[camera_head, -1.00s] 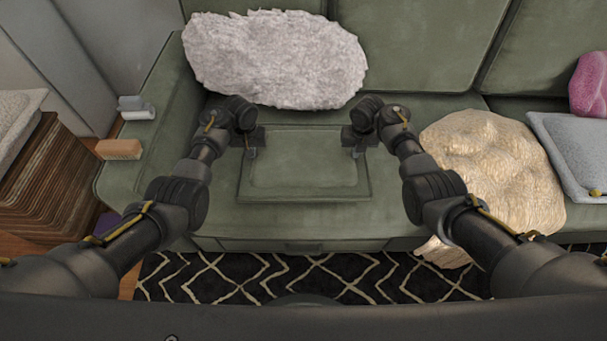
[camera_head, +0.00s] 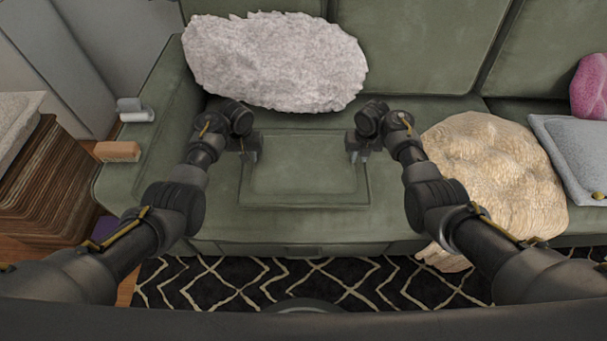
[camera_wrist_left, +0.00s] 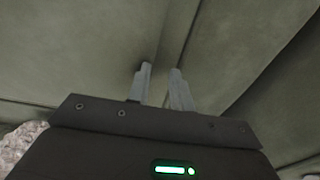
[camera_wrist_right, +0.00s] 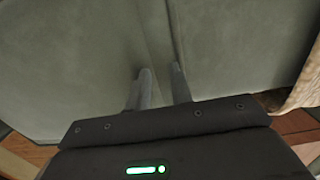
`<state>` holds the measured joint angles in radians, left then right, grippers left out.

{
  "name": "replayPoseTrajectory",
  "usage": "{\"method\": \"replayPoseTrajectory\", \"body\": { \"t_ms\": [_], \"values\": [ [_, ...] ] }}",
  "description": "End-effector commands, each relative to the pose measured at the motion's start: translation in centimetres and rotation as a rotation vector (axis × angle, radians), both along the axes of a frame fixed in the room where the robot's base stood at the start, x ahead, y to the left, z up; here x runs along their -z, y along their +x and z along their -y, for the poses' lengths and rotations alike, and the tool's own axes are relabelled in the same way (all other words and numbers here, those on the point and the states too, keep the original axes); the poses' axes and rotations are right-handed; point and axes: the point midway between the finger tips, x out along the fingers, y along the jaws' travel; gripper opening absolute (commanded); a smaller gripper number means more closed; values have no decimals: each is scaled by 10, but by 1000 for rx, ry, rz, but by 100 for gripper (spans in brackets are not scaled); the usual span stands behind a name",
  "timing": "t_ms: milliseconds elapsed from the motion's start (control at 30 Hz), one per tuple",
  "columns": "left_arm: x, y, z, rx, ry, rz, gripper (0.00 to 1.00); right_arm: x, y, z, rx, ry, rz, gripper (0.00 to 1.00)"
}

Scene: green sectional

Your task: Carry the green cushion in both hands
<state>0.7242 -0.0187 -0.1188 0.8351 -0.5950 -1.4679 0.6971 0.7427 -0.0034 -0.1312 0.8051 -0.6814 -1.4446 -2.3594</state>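The green cushion (camera_head: 305,180) lies flat on the green sofa seat, nearly the same colour as it. My left gripper (camera_head: 249,150) is at its left edge and my right gripper (camera_head: 355,150) at its right edge. In the left wrist view the two fingers (camera_wrist_left: 160,82) are a narrow gap apart with a green cushion band between them. The right wrist view shows the same narrow gap (camera_wrist_right: 161,84) on a green band. Both grippers look shut on the cushion's sides. The exact finger contact is hard to see.
A fluffy grey-white pillow (camera_head: 275,60) leans on the sofa back behind the cushion. A cream pillow (camera_head: 495,170) is close to my right arm. A grey cushion (camera_head: 578,150) lies further right. A patterned rug (camera_head: 220,285) is in front.

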Motion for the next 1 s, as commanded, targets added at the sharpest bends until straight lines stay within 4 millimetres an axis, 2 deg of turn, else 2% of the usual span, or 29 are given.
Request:
{"method": "replayPoseTrajectory", "body": {
  "t_ms": [167, 267, 500, 700, 833, 1000],
  "values": [
    [-4, 0, 0, 0, 0, 0, 22, 0, 0, 0, 1, -1, 0, 22],
    [-16, 0, 1, -1, -3, 2, 22, 0, 0, 1, 1, -1, 0, 22],
    [-66, -4, 1, -2, -3, 5, 22, 0, 0, 1, 1, -1, 0, 22],
    [-101, -7, 1, 0, -1, 3, 22, 0, 0, 0, 1, -1, 0, 22],
    [-114, -8, 0, -1, -1, 1, 22, 0, 0, 0, 1, -1, 0, 22],
    [-120, -9, 0, 0, 0, -1, 22, 0, 0, 1, 1, -1, 0, 22]
  ]
}}
